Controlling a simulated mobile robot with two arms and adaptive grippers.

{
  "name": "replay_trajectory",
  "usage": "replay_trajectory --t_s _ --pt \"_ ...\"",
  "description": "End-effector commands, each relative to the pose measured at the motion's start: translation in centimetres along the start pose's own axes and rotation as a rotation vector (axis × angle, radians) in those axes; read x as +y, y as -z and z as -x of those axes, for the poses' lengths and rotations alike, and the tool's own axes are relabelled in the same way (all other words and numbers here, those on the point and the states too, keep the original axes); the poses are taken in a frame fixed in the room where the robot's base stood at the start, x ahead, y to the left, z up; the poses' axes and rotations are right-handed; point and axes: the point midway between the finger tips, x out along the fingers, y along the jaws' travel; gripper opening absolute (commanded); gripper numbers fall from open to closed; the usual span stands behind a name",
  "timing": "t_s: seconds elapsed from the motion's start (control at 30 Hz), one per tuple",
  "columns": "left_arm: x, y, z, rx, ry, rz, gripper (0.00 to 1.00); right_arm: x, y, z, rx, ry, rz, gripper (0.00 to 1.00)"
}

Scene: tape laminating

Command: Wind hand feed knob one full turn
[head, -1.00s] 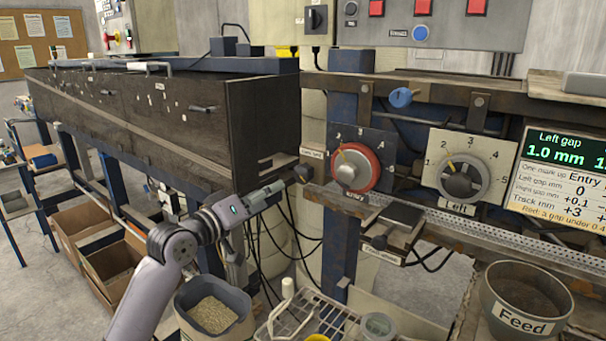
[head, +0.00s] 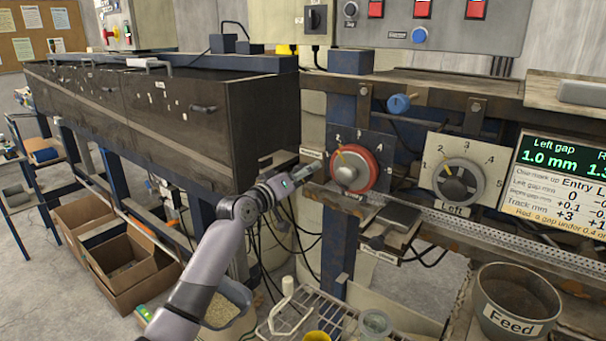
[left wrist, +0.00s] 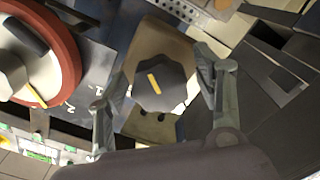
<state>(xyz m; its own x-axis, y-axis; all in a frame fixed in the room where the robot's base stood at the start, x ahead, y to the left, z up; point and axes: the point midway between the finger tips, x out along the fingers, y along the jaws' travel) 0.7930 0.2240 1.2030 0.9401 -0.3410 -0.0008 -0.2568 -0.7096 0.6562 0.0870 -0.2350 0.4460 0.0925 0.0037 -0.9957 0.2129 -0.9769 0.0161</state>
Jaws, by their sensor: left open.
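The hand feed knob (left wrist: 163,88) is dark and many-sided, with a yellow mark on its face. In the left wrist view it sits on a tan plate between the two fingers of my left gripper (left wrist: 163,70). The fingers are open, one on each side of the knob, and I cannot tell whether they touch it. In the head view my left gripper (head: 314,167) reaches up to the left side of the red-ringed Entry dial (head: 353,170), and it hides the knob there. My right gripper is in neither view.
The red-ringed dial is close beside the gripper and also shows in the left wrist view (left wrist: 68,50). The Left dial (head: 459,182) is farther right. A dark oven-like box (head: 262,130) stands at left. A wire rack (head: 300,312) and a Feed pot (head: 518,300) are below.

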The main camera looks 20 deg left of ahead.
Motion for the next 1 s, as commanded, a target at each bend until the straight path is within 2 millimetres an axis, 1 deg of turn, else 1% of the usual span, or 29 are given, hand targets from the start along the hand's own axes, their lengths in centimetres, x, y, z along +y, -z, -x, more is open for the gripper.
replay_trajectory --t_s 0.17,0.87,0.9,1.0 --pt "0.02 -0.01 0.01 0.0 -0.001 0.0 0.6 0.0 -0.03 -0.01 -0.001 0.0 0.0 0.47" --pt "-0.01 0.0 0.04 0.0 0.0 0.001 0.14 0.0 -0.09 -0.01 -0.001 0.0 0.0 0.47" --pt "-0.01 0.0 0.04 0.0 0.0 0.001 0.12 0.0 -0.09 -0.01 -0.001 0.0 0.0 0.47" --pt "-0.03 -0.02 0.04 0.0 0.0 -0.002 0.12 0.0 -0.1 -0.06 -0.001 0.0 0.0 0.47"
